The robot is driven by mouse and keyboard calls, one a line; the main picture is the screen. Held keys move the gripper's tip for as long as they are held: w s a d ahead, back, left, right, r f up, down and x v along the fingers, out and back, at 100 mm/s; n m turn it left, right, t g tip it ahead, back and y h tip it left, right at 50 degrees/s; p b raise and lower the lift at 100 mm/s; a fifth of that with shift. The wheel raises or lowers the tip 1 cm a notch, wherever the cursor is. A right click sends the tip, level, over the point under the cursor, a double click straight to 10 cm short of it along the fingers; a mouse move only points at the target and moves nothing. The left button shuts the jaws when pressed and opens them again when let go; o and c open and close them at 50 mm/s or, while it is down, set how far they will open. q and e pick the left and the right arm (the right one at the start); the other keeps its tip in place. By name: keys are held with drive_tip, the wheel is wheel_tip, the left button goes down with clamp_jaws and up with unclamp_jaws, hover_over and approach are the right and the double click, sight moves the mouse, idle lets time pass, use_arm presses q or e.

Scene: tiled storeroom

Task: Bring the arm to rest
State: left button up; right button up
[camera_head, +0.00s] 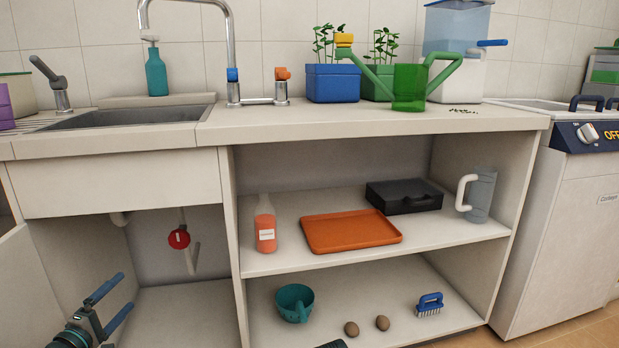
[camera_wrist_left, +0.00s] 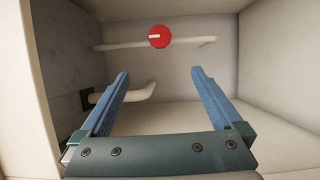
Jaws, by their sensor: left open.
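My left gripper (camera_head: 112,304) is at the lower left of the head view, in front of the open cupboard under the sink. Its two blue fingers are apart with nothing between them. In the left wrist view the gripper (camera_wrist_left: 160,85) points into the cupboard, open and empty. A red round valve handle (camera_head: 179,238) sits on a pale pipe at the back of the cupboard. It also shows in the left wrist view (camera_wrist_left: 159,36), beyond the fingertips and apart from them.
The cupboard floor (camera_head: 175,312) is bare. An open door (camera_head: 28,290) stands at the left. The shelves on the right hold a bottle (camera_head: 265,225), an orange tray (camera_head: 350,231), a black box (camera_head: 404,196), a jug (camera_head: 480,197), a teal bowl (camera_head: 294,302) and a brush (camera_head: 430,305).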

use_arm(q)
drive_tip(key=d+f+m+g+h+p, duration=0.2)
drive_tip(key=d+m+g+h+p, duration=0.55)
drive_tip(key=d, duration=1.85)
drive_tip(key=s+d+m+g+y+p, duration=0.8)
drive_tip(key=s+d+m+g+p, duration=0.25)
drive_tip(key=s+d+p, duration=0.2)
wheel_tip(320, 180, up, 40)
drive_tip(key=s+m+y+p, duration=0.2)
drive_tip(key=y+p, duration=0.1)
drive_tip(key=p, duration=3.7)
drive_tip(key=shift+s+d+r, duration=0.15)
drive_tip(key=shift+s+d, duration=0.1)
drive_tip(key=shift+d, duration=0.1)
drive_tip(key=shift+y, duration=0.25)
drive_tip(key=shift+c, duration=0.3)
